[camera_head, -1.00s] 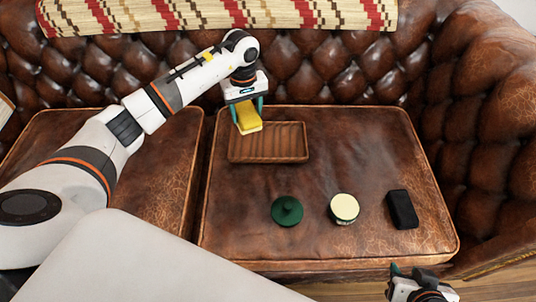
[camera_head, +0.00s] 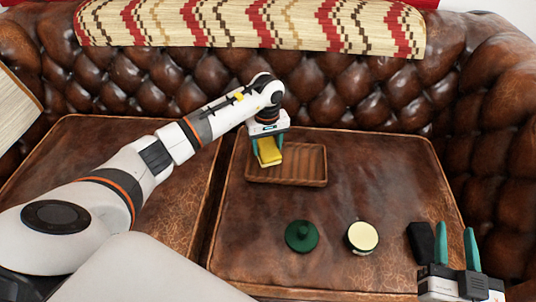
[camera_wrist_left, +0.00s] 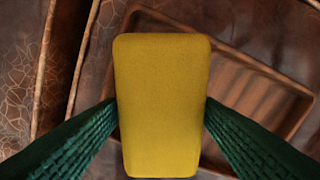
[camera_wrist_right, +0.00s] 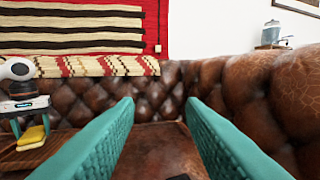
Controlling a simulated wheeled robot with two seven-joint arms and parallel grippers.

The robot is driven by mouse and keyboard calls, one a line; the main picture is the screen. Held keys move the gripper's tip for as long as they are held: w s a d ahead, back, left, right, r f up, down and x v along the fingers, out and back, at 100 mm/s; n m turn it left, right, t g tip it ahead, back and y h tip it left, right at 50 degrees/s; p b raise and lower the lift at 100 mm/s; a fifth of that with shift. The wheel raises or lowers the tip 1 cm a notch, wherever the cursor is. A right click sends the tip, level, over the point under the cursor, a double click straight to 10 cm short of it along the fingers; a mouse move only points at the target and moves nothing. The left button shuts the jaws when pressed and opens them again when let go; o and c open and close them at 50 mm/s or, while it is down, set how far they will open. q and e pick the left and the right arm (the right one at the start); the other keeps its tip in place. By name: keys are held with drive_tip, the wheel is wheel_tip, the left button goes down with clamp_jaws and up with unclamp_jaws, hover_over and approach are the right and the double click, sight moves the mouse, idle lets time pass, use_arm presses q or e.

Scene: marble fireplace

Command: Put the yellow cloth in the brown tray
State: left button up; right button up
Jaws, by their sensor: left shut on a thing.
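The yellow cloth (camera_head: 269,152) is a flat, folded block held between the fingers of my left gripper (camera_head: 268,150). In the left wrist view the cloth (camera_wrist_left: 162,105) is pinched on both sides by the green fingers. The brown tray (camera_head: 315,181) is a shallow wooden tray on the sofa seat. The cloth is at the left part of the tray; I cannot tell whether it touches the tray floor. In the left wrist view the tray (camera_wrist_left: 290,85) shows behind and right of the cloth. My right gripper (camera_head: 456,245) is open and empty at the lower right.
On the seat in front of the tray are a green round lid (camera_head: 301,236), a round cream-topped tin (camera_head: 362,237) and a black block (camera_head: 420,240), close to my right gripper. The tufted backrest (camera_head: 350,95) rises behind the tray. Bare leather lies between.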

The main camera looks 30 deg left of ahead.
sight(267, 146)
use_arm(q)
wheel_tip(267, 146, down, 4)
drive_tip(key=shift+r+b, duration=0.25)
drive_tip(key=shift+b, duration=0.2)
use_arm(e)
drive_tip(key=r+t, duration=0.3)
drive_tip(key=shift+s+a+r+y, duration=0.2)
drive_tip(key=shift+a+r+y, duration=0.05)
drive_tip(key=shift+r+y, duration=0.15)
use_arm(q)
drive_tip(key=shift+f, duration=0.1)
drive_tip(key=o, duration=0.9)
use_arm(e)
drive_tip(key=shift+s+r, duration=0.1)
drive_tip(key=shift+r, duration=0.15)
